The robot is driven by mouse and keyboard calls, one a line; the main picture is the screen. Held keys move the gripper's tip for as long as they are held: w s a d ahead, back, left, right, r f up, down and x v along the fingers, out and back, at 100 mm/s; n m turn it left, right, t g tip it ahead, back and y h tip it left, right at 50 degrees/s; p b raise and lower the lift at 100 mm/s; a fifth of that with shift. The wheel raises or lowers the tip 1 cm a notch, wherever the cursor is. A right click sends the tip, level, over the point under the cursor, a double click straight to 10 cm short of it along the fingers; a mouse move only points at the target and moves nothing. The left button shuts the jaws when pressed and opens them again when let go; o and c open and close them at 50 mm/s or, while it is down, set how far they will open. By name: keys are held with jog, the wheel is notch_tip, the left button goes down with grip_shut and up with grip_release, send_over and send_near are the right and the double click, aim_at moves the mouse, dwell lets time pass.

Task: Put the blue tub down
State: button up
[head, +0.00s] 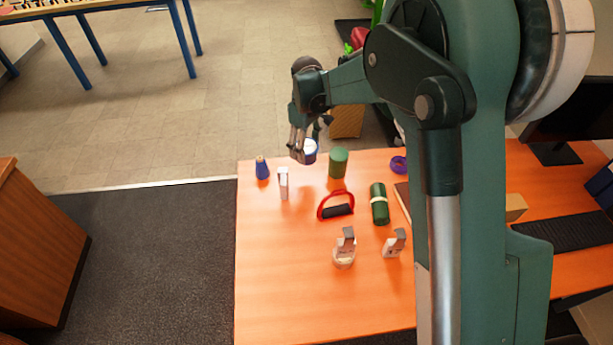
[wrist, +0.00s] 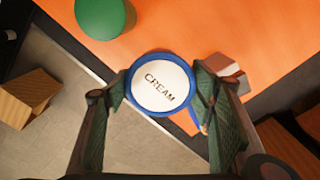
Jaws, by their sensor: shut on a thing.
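The blue tub (wrist: 187,60) has a white round lid marked CREAM, seen face-on in the wrist view. My gripper (wrist: 161,86) is shut on it, with one finger on each side of the rim. In the head view my gripper (head: 304,151) holds the tub (head: 310,156) by the far edge of the orange table (head: 280,290). The tub's underside is hidden, and I cannot tell the gap between it and the table.
A red-handled tool (head: 336,205), green roll (head: 379,204) and white fittings (head: 344,250) lie nearer. The table's front left is clear.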

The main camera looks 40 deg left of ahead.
jog(key=shift+f, duration=0.15)
jog(key=shift+f+b, duration=0.4)
jog(key=shift+f, duration=2.55)
jog(key=shift+f+b, duration=0.3)
jog(key=shift+f, duration=1.6)
jog(key=shift+f, duration=0.2)
jog(key=o, duration=1)
jog(key=shift+r, duration=0.2)
notch_tip(320, 180, up, 12)
jog(key=shift+p, duration=0.75)
